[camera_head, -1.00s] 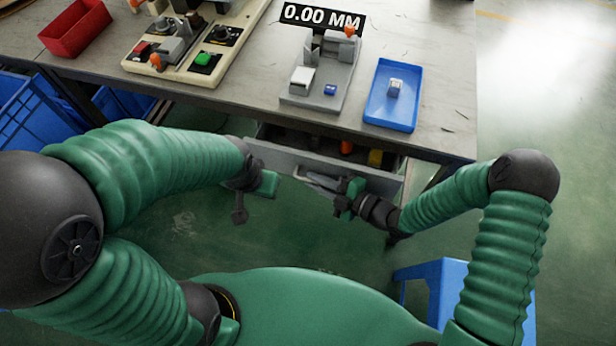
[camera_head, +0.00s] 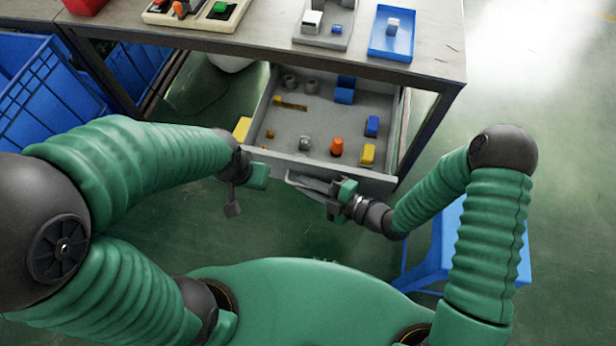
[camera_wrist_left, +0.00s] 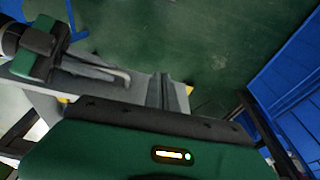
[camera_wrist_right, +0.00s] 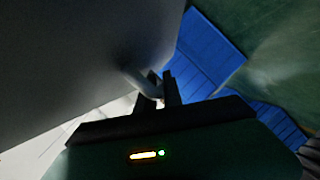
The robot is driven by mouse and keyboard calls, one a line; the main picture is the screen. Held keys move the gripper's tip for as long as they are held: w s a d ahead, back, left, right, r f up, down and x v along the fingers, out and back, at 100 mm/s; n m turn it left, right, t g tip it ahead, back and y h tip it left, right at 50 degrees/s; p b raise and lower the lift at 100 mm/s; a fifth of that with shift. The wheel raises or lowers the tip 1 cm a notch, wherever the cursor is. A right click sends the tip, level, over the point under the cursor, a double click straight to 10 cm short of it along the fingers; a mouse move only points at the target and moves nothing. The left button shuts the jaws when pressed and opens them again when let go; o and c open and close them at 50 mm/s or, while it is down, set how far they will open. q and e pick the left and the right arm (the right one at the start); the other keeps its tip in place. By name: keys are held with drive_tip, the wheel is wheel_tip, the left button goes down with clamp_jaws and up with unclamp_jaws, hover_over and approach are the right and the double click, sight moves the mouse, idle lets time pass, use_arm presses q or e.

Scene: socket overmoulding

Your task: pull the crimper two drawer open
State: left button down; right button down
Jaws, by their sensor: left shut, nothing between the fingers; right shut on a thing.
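The grey drawer (camera_head: 285,140) stands pulled out from under the workbench (camera_head: 440,62), its inside open to view in the head view. Its handle (camera_head: 310,183) is on the front panel. My right gripper (camera_head: 333,198) is at the right end of this handle. In the right wrist view its fingers (camera_wrist_right: 158,88) are shut on the handle (camera_wrist_right: 138,80). My left gripper (camera_head: 240,190) hangs near the drawer's left front corner, shut and empty. In the left wrist view the handle (camera_wrist_left: 100,72) and my right gripper (camera_wrist_left: 50,50) show beyond the left gripper's body.
The drawer holds a blue block (camera_head: 372,126), an orange piece (camera_head: 337,146), a yellow block (camera_head: 367,154) and other small parts. Blue crates (camera_head: 50,90) stand at the left. A blue stool (camera_head: 455,245) stands near my right arm. A blue tray (camera_head: 391,33) lies on the bench.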

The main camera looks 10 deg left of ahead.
use_arm(q)
drive_tip(key=shift+s, duration=0.35)
use_arm(e)
drive_tip(key=shift+s+d, duration=0.1)
drive_tip(key=shift+s, duration=0.5)
drive_tip(key=shift+f, duration=0.1)
drive_tip(key=c, duration=1.8)
unclamp_jaws()
drive_tip(key=shift+d, duration=0.1)
use_arm(q)
drive_tip(key=shift+d, duration=0.2)
use_arm(e)
drive_tip(key=shift+o, duration=0.2)
drive_tip(key=shift+d, duration=0.1)
